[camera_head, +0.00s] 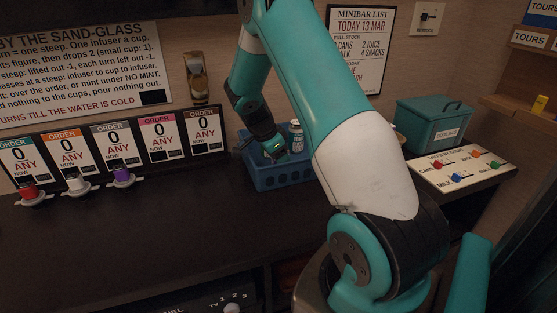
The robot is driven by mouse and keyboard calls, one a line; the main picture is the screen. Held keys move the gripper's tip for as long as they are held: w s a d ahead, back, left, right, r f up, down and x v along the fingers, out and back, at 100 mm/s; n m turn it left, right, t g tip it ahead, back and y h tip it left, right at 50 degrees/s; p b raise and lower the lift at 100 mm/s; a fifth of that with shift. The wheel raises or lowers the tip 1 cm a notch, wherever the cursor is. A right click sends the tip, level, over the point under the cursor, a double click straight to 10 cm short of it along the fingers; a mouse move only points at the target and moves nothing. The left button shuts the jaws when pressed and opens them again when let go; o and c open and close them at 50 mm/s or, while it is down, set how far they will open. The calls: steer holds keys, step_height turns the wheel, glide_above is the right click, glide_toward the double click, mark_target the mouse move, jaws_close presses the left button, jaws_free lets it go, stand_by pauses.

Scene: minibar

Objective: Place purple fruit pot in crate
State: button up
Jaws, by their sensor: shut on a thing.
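A blue crate (284,180) stands on the dark counter against the back wall, partly hidden behind my arm. My gripper (274,150) points down over the left part of the crate, at about its rim. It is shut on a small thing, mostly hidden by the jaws. Only a small yellowish patch shows there, and I cannot make out whether this is the purple fruit pot. No purple pot shows clearly elsewhere. A pale can-like item (296,137) stands upright in the crate, right of my gripper.
Several order cards (110,145) line the wall at left, with red, white and purple knobs (122,178) below. A glass timer (196,78) hangs above. The front counter is clear.

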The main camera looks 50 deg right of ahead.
steer(key=shift+f, duration=0.6)
steer(key=shift+f, duration=0.2)
steer(key=o, duration=1)
steer(key=shift+r, duration=0.1)
steer(key=shift+c, duration=0.2)
